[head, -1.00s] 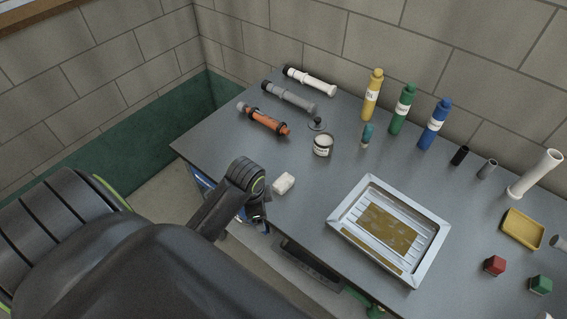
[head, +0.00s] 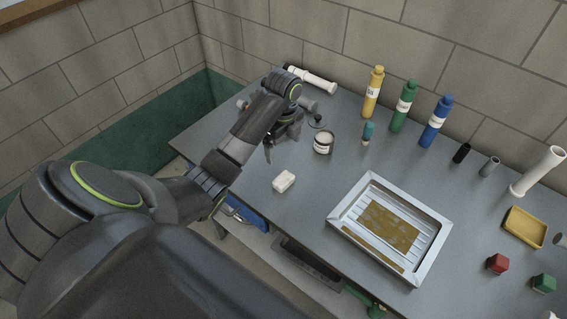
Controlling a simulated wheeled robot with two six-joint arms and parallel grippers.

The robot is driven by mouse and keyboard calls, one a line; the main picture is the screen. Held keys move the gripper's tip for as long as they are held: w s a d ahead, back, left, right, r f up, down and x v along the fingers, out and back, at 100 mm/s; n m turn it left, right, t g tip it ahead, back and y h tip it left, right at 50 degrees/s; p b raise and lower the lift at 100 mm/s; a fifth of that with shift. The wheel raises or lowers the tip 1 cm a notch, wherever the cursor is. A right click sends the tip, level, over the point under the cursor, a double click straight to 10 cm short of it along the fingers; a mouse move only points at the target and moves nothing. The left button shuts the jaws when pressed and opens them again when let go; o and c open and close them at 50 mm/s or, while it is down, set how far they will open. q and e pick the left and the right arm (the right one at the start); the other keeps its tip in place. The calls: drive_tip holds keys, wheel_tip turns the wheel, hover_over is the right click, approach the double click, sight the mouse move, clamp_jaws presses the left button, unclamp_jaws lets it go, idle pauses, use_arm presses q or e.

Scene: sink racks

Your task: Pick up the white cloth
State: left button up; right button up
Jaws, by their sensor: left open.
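The white cloth (head: 284,181) is a small folded block lying on the grey table, near its front left edge. My left gripper (head: 268,158) is above the table, up and to the left of the cloth in the picture, and apart from it. It points down and is open, with nothing seen between its fingers. My left arm hides the orange and grey tubes behind it. My right gripper is out of the picture.
A small labelled can (head: 323,143) stands right of my left gripper. A metal tray (head: 434,258) lies to the right of the cloth. Yellow (head: 372,95), green (head: 402,108) and blue (head: 434,123) bottles stand at the back. The table around the cloth is clear.

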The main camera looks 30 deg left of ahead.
use_arm(q)
drive_tip(key=b, duration=0.8)
hover_over(284, 178)
wheel_tip(284, 178, down, 9)
drive_tip(key=shift+f, duration=0.1)
drive_tip(key=shift+f+b, duration=0.85)
drive_tip(key=shift+b, duration=0.1)
drive_tip(key=shift+f, duration=2.1)
drive_tip(key=c, duration=1.1)
